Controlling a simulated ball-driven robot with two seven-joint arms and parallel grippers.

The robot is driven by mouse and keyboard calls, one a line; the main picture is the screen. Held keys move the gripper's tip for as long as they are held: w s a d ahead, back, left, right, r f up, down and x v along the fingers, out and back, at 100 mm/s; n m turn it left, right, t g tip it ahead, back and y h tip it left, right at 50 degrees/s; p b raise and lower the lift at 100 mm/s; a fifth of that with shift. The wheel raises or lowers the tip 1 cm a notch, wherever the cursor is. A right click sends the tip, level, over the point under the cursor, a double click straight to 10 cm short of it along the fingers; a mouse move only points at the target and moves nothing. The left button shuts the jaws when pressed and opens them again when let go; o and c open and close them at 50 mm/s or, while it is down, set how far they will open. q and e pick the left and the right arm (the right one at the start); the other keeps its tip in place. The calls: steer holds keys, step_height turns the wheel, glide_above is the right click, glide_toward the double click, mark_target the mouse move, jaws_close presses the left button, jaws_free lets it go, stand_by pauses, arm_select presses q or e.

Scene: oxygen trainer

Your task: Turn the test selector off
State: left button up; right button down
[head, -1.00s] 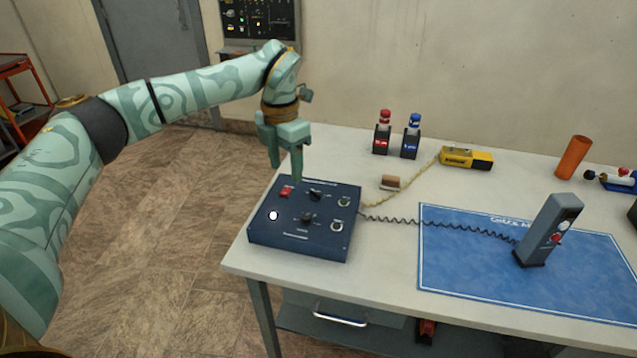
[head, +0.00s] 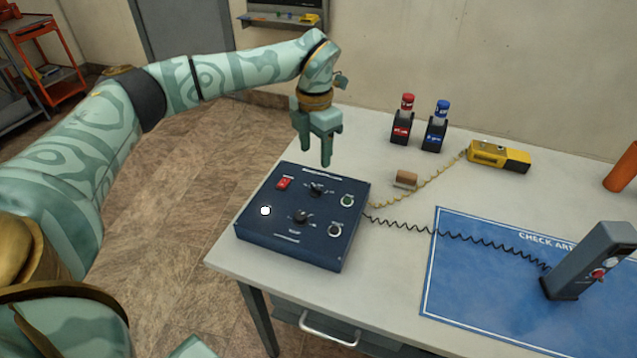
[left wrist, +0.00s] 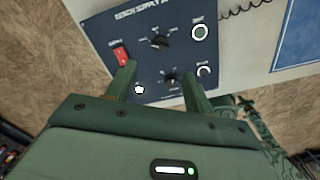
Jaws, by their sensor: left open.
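A dark blue supply box (head: 262,238) sits at the table's left end, with two black knobs on its sloped top. The upper knob (head: 317,190) and lower knob (head: 301,217) also show in the left wrist view, upper (left wrist: 160,42) and lower (left wrist: 170,78). I cannot read which is the test selector, nor its setting. My left gripper (head: 316,150) is open and empty, pointing down above the box's back edge. In the left wrist view its fingers (left wrist: 158,76) frame part of the panel, with the lower knob between them. My right gripper is not in view.
A red switch (head: 284,183), a white lamp (head: 265,211) and round sockets (head: 347,200) share the panel. A coiled cord runs right to a grey handset (head: 590,262) on the blue mat (head: 480,290). Two capped bottles and a yellow device (head: 498,156) stand behind.

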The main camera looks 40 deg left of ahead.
mark_target(316, 187)
arm_select(q)
step_height(316, 187, down, 10)
steer(key=b, duration=0.2)
steer(key=shift+w+b, duration=0.1)
steer(key=shift+b, duration=0.3)
steer(key=c, duration=1)
